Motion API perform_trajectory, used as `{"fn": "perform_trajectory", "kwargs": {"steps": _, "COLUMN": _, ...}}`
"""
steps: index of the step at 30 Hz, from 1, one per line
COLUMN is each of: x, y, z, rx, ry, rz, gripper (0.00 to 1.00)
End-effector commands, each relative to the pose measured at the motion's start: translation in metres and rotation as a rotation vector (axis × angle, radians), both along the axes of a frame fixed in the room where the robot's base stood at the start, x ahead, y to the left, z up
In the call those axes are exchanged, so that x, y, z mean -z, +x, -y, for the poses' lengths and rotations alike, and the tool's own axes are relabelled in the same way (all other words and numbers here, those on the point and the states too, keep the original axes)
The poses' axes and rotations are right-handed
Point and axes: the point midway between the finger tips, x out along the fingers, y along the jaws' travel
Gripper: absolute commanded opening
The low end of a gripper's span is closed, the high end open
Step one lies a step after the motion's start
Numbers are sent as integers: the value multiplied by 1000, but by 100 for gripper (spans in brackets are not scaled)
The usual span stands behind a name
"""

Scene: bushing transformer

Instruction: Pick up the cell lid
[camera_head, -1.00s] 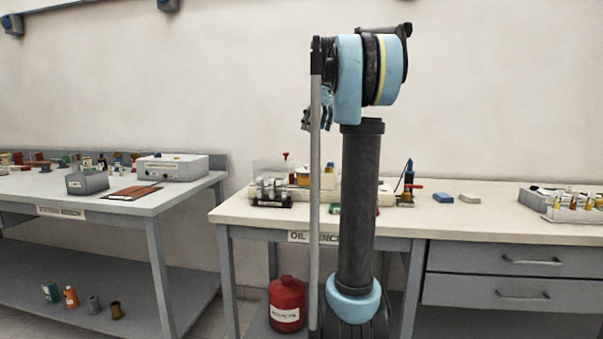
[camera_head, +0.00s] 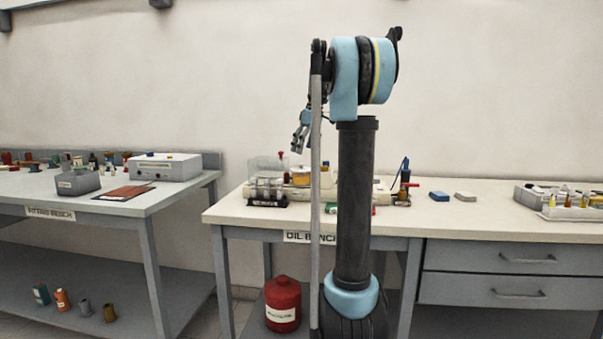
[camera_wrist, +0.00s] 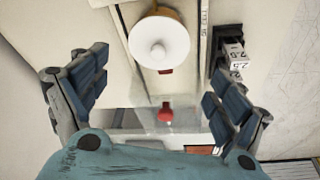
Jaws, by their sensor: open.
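What looks like the cell lid (camera_head: 268,165) is a clear, see-through cover with a red knob on the left part of the oil bench. In the wrist view the red knob (camera_wrist: 165,113) shows between and below my finger pads, with the clear lid (camera_wrist: 130,120) faint around it. My gripper (camera_head: 302,138) hangs above the bench apparatus, a little right of the lid in the head view. In the wrist view my gripper (camera_wrist: 155,88) is open, its fingers wide apart and empty. My wrist housing hides part of the view below the knob.
A white round-topped piece with an amber body (camera_wrist: 159,42) stands beyond the knob.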

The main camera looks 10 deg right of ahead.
Motion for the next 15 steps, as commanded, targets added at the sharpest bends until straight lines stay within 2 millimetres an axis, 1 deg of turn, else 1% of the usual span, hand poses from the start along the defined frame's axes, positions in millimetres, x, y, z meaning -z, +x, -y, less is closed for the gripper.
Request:
{"fn": "perform_trajectory", "kwargs": {"steps": 1, "x": 4, "y": 1, "z": -1, "rx": 0, "ry": 0, "rz": 0, "gripper": 90}}
{"fn": "perform_trajectory", "kwargs": {"steps": 8, "x": 17, "y": 3, "z": -2, "rx": 0, "ry": 0, "rz": 0, "gripper": 90}}
{"fn": "perform_trajectory", "kwargs": {"steps": 15, "x": 49, "y": 8, "z": -3, "rx": 0, "ry": 0, "rz": 0, "gripper": 90}}
